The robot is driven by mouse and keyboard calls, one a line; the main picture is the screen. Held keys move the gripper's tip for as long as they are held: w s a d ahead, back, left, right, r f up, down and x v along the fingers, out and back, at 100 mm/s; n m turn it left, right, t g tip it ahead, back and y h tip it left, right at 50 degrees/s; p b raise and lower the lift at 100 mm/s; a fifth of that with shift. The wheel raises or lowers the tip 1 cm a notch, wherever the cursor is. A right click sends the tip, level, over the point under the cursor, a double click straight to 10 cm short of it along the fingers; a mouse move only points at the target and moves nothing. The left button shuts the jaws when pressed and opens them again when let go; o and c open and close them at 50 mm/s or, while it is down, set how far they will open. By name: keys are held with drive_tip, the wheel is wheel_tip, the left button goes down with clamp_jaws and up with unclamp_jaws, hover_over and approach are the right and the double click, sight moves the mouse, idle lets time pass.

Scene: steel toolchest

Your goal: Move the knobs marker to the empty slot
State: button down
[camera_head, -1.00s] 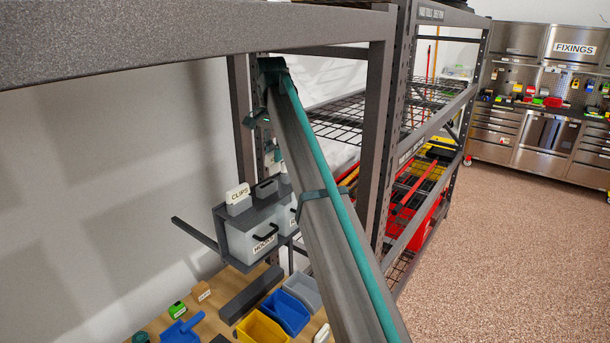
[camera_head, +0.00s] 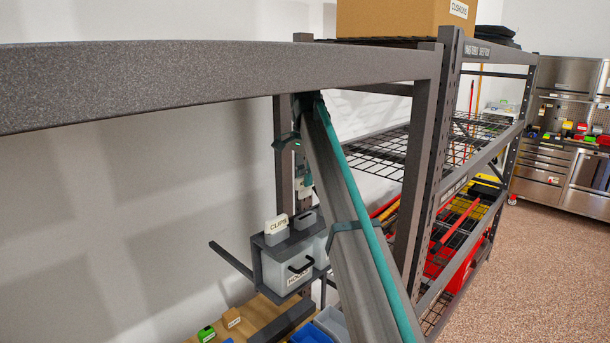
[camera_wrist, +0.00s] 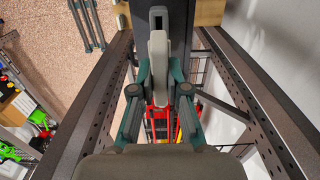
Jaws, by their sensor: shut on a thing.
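My gripper (camera_wrist: 159,76) is shut on a light grey marker (camera_wrist: 158,64) in the wrist view. No label on its visible side can be read. In the head view my gripper (camera_head: 303,186) is small and partly hidden by my arm, above and to the right of a marker labelled CLIPS (camera_head: 277,226). That marker stands upright on a dark bin holder (camera_head: 257,263). Beside it is a dark grey slot piece (camera_head: 304,220) with no marker seen in it. I cannot tell whether the held marker touches anything.
A pale bin labelled HOOKS (camera_head: 286,272) hangs in the holder. A dark shelf beam (camera_head: 200,85) crosses in front, and wire shelving (camera_head: 385,150) stands to the right.

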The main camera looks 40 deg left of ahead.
sight(305, 192)
drive_tip(key=shift+f+b, duration=0.45)
drive_tip(key=shift+f, duration=1.95)
drive_tip(key=shift+f, duration=2.05)
idle(0.5)
drive_tip(key=c, duration=1.1)
unclamp_jaws()
drive_tip(key=shift+r, duration=0.15)
wheel_tip(305, 192, up, 7)
drive_tip(key=shift+r, duration=0.15)
